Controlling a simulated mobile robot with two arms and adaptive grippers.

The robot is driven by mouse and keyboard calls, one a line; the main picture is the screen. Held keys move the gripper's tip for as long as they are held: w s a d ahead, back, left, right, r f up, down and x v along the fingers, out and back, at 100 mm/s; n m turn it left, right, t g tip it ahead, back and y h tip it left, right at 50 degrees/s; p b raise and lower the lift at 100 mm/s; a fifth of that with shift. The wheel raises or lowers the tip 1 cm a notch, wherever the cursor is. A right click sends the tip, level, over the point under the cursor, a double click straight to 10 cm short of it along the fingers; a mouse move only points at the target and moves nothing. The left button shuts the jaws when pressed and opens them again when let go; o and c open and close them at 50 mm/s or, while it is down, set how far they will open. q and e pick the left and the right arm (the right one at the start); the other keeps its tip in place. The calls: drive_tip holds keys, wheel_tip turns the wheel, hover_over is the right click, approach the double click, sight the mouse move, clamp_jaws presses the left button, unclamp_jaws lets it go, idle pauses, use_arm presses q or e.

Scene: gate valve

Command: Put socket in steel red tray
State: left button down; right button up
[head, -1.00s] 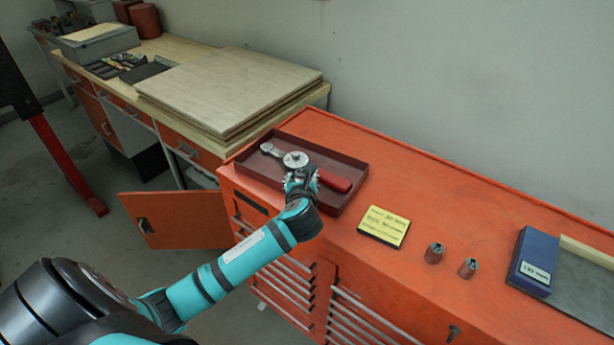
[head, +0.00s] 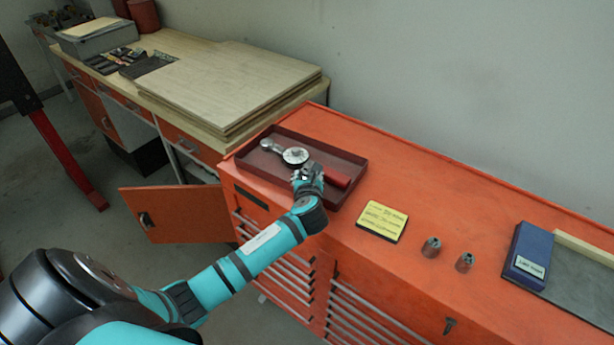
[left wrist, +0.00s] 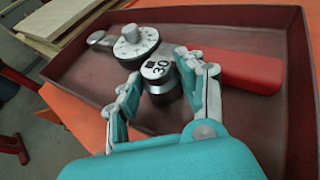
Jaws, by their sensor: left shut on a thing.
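The dark red steel tray (head: 353,168) lies on the orange cabinet top. A torque wrench with a round dial (head: 295,156) and a red handle (head: 337,178) lies in it. My left gripper (left wrist: 158,85) is shut on a metal socket (left wrist: 160,70) marked 30, held over the tray. The socket is close to the wrench's dial (left wrist: 137,42) in the left wrist view; I cannot tell if they touch. In the head view my left gripper (head: 307,180) hides most of the socket. My right gripper is not in view.
Two more sockets stand on the cabinet top, one (head: 431,247) left of the other (head: 464,262). A yellow note (head: 381,221) lies between them and the tray. A blue box (head: 529,254) is farther right. Wooden boards (head: 235,88) lie on the bench behind left.

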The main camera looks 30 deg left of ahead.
use_arm(q)
drive_tip(key=shift+s+d+f, duration=0.15)
drive_tip(key=shift+s+f, duration=0.15)
drive_tip(key=shift+f, duration=0.45)
drive_tip(key=c, duration=1.1)
unclamp_jaws()
drive_tip(key=shift+f, duration=0.1)
drive_tip(key=o, duration=0.3)
drive_tip(key=shift+w+d+f, duration=0.1)
drive_tip(key=shift+d+f, duration=0.05)
drive_tip(key=shift+r, duration=0.7)
drive_tip(key=v, duration=0.7)
drive_tip(key=b+v, duration=0.1)
drive_tip(key=v, duration=0.2)
drive_tip(key=shift+r, duration=0.35)
drive_tip(key=shift+s+d+r, duration=0.25)
drive_tip(key=shift+s+r, duration=0.1)
drive_tip(key=shift+s, duration=0.25)
